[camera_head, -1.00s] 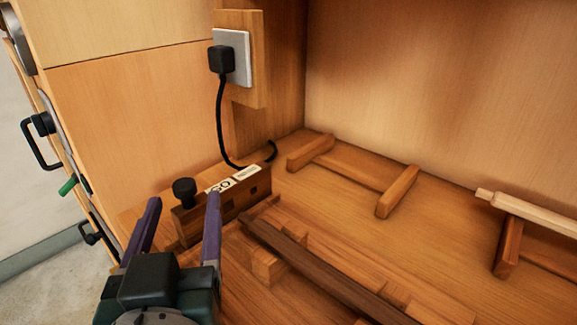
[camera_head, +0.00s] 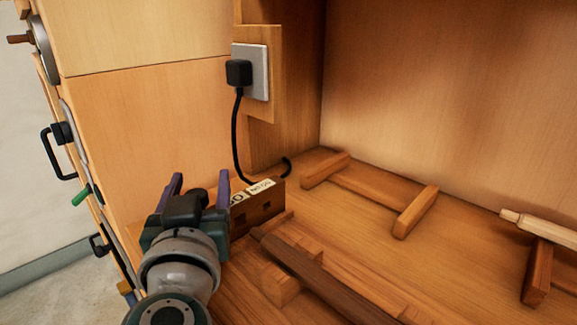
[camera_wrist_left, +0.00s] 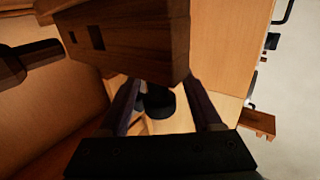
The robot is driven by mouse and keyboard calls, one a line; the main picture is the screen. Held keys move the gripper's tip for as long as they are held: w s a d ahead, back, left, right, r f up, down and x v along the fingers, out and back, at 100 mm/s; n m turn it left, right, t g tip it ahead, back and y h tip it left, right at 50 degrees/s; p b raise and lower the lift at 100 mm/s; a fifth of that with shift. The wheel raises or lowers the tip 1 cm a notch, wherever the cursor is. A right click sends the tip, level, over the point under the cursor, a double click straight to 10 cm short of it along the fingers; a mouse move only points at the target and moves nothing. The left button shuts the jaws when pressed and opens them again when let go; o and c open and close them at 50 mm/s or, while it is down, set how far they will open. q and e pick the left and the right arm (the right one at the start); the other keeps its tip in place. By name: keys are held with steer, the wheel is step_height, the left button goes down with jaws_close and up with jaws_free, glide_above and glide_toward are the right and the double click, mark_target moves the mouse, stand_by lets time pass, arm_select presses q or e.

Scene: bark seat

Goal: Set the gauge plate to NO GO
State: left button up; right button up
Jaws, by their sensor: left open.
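The gauge block (camera_head: 258,207) is a wooden box with dark square holes in its front and white labels on top. The right label (camera_head: 262,186) seems to read NO GO; the left one is partly hidden by my gripper. A black knob (camera_head: 193,195) stands at the block's left end, mostly behind my gripper. My left gripper (camera_head: 198,183) is open, its two purple fingers on either side of the knob. In the left wrist view the knob (camera_wrist_left: 157,102) shows between the fingers, and the block (camera_wrist_left: 135,40) is above it. Whether the fingers touch the knob I cannot tell.
A dark wooden bar (camera_head: 320,280) lies in front of the block. A black plug (camera_head: 238,73) with a hanging cord is in the wall socket behind. Wooden racks (camera_head: 415,212) and a pale rod (camera_head: 540,228) lie to the right. Bench floor between them is clear.

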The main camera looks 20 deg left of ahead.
arm_select(q)
jaws_close()
stand_by(0.4)
stand_by(0.9)
